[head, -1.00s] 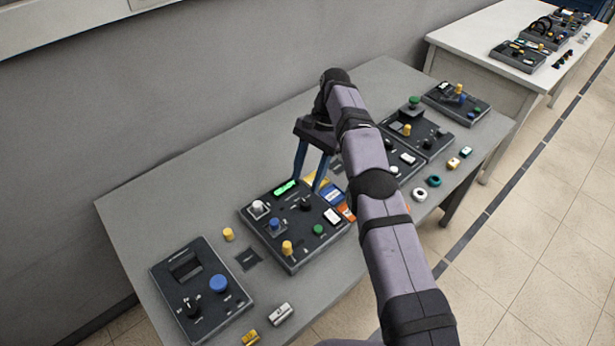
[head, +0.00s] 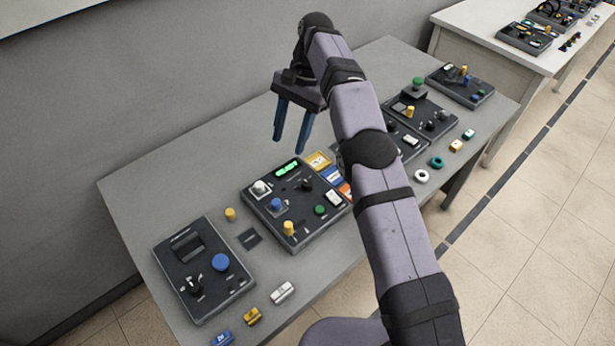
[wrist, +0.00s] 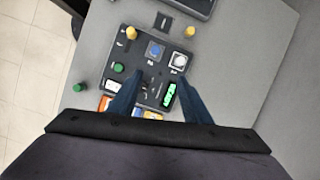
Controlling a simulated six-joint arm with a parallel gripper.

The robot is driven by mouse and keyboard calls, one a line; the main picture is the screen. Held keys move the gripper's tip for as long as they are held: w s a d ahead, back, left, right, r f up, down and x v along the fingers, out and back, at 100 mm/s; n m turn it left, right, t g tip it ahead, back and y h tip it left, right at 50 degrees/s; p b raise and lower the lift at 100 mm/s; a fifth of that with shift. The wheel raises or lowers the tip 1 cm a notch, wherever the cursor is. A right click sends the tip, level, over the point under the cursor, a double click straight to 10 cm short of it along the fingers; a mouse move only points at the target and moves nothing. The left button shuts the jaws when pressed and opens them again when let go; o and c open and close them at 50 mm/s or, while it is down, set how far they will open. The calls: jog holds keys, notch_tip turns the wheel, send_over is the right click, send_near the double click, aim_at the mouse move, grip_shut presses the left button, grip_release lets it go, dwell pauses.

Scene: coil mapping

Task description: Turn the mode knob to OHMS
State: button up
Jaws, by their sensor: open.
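The left panel (head: 170,265) has a black knob (head: 194,286) with small marks around it. The middle panel (head: 268,222) has another black knob (head: 307,185) beside a lit green display (head: 287,170). The labels are too small to read, so I cannot tell which knob is the mode knob or where it points. My gripper (head: 290,146) is open and empty, above and behind the middle panel, touching nothing. In the wrist view, my gripper (wrist: 160,76) has its blue fingers spread over the middle panel (wrist: 136,58), with the green display (wrist: 170,95) between them.
The left panel also has a blue round button (head: 221,262). The middle panel carries a white knob (head: 260,188), a blue knob (head: 277,205) and a yellow post (head: 289,229). Loose blocks lie along the front edge. The table's back left (head: 170,180) is clear.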

jog(key=s+f+h, duration=0.1)
jog(key=s, duration=0.2)
jog(key=n+t+h, duration=0.2)
jog(key=n+t, duration=0.1)
send_over(307, 183)
notch_tip(307, 183, down, 9)
jog(key=shift+s+d+f, duration=0.1)
jog(key=shift+s, duration=0.05)
jog(key=shift+w, duration=0.2)
jog(key=shift+f+p, duration=1.2)
jog(key=shift+f, duration=2.45)
jog(key=c, duration=1)
